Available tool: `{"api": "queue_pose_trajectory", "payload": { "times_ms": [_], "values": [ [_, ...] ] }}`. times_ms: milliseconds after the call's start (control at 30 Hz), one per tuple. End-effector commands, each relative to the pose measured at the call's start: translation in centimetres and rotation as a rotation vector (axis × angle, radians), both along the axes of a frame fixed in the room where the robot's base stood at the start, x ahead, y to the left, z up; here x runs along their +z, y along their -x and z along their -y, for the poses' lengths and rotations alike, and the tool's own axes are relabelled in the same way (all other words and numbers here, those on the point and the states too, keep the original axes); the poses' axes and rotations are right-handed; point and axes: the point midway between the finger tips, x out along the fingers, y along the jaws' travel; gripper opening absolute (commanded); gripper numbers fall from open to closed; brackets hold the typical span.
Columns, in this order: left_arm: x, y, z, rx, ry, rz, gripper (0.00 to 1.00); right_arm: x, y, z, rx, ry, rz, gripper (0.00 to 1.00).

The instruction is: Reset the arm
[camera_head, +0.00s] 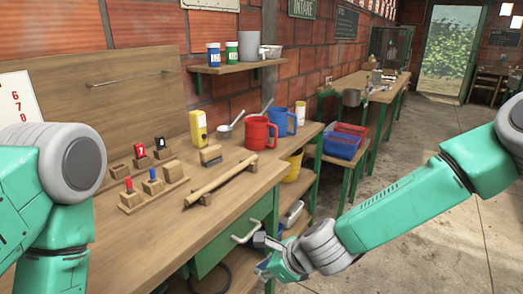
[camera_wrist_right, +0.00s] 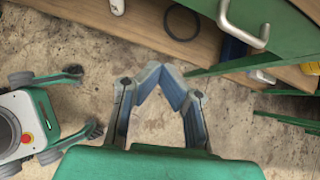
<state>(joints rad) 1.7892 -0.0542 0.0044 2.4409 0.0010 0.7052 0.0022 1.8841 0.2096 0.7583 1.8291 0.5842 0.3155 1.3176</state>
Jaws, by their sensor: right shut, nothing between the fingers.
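My right arm comes in from the right in the head view. Its right gripper (camera_head: 270,266) hangs low in front of the workbench (camera_head: 165,236), beside the green drawer (camera_head: 222,250) and its pale handle (camera_head: 245,232). In the right wrist view the fingers of this gripper (camera_wrist_right: 162,72) meet at the tips, with nothing between them, above bare floor. The drawer handle (camera_wrist_right: 244,26) shows there at the top right, apart from the fingers. My left arm shows at the left edge of the head view. Its gripper is out of view.
The bench holds a red mug (camera_head: 259,134), a blue mug (camera_head: 282,122), a yellow bottle (camera_head: 198,127), a wooden bar (camera_head: 220,182) and small blocks. A blue bin (camera_head: 341,146) stands behind. Concrete floor (camera_head: 420,270) is open at the right. A black ring (camera_wrist_right: 183,22) lies below the bench.

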Motion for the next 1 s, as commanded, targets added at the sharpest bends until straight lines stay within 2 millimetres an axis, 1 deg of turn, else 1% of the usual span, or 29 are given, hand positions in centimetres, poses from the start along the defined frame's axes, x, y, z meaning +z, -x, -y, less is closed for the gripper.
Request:
{"api": "queue_pose_trajectory", "payload": {
  "times_ms": [33,67,100,167,200,267,300,367,400,433,500,600,700,767,800,1000],
  "values": [
    [0.0,0.0,0.0,0.000,0.000,0.000,0.47,-2.4,2.1,1.1,0.085,0.081,0.022,0.00],
    [0.0,0.0,0.0,0.000,0.000,0.000,0.47,-3.7,3.3,2.0,0.144,0.134,0.041,0.00],
    [0.0,0.0,0.0,-0.001,0.000,0.000,0.47,-5.6,5.1,3.3,0.238,0.213,0.070,0.00],
    [0.0,0.0,0.0,-0.001,0.000,0.000,0.47,-8.3,8.0,5.7,0.398,0.333,0.117,0.00],
    [0.0,0.0,0.0,-0.001,0.000,0.000,0.47,-9.9,10.0,7.4,0.512,0.408,0.145,0.00],
    [0.0,0.0,0.0,-0.001,0.000,0.000,0.47,-12.0,13.0,10.3,0.692,0.514,0.185,0.00],
    [0.0,0.0,0.0,-0.001,0.000,0.000,0.47,-13.1,15.1,12.3,0.820,0.578,0.209,0.00],
    [0.0,0.0,0.0,-0.001,0.000,0.000,0.47,-14.4,18.2,15.4,1.017,0.662,0.241,0.00],
    [0.0,0.0,0.0,-0.001,0.000,0.000,0.47,-14.9,20.2,17.4,1.149,0.709,0.262,0.00],
    [0.0,0.0,0.0,-0.001,0.000,0.000,0.47,-15.2,21.6,18.9,1.246,0.738,0.275,0.00],
    [0.0,0.0,0.0,-0.001,0.000,0.000,0.47,-15.4,24.5,22.1,1.457,0.788,0.304,0.00],
    [0.0,0.0,0.0,0.000,0.000,0.000,0.47,-15.1,27.7,25.6,1.701,0.821,0.335,0.00],
    [0.0,0.0,0.0,-0.001,0.000,0.000,0.47,-14.6,29.5,27.7,1.857,0.829,0.357,0.00],
    [0.0,0.0,0.0,-0.001,0.000,0.000,0.47,-14.4,30.1,28.3,1.909,0.829,0.365,0.00],
    [0.0,0.0,0.0,-0.001,0.000,0.000,0.47,-14.3,30.4,28.6,1.929,0.828,0.368,0.00],
    [0.0,0.0,0.0,-0.001,0.000,0.000,0.47,-14.3,30.4,28.6,1.929,0.828,0.368,0.00]
  ]
}}
